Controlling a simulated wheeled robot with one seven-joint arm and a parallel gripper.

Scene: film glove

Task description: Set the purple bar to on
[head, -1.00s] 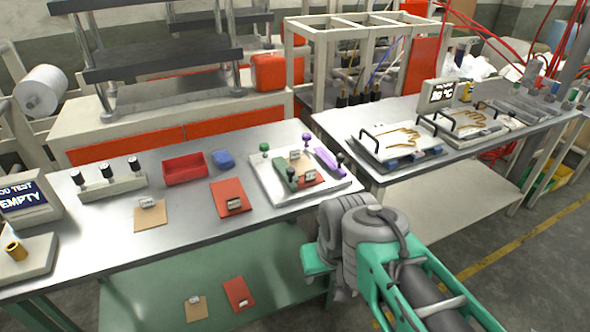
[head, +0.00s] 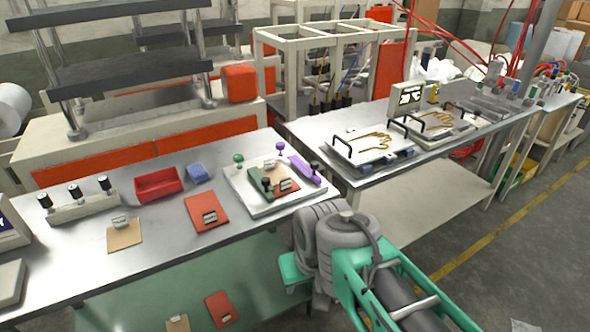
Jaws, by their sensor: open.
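The purple bar (head: 301,168) lies along the right side of a white panel (head: 240,195) on the near metal table. A black knob (head: 314,167) stands by its near end, and a purple ball-topped post (head: 281,148) stands beyond its far end. I cannot read any on or off mark. A green bar (head: 257,181) with its own black knob lies to the left on the same panel, with a green ball-topped post (head: 238,159) beyond it. My arm reaches in from the lower right, short of the panel and apart from it. The fingers of my gripper do not show.
A red bin (head: 158,184), a blue block (head: 198,174), a red card (head: 205,213) and a tan card (head: 124,235) lie left of the panel. A second table (head: 350,176) with glove plates stands to the right, past a narrow gap.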

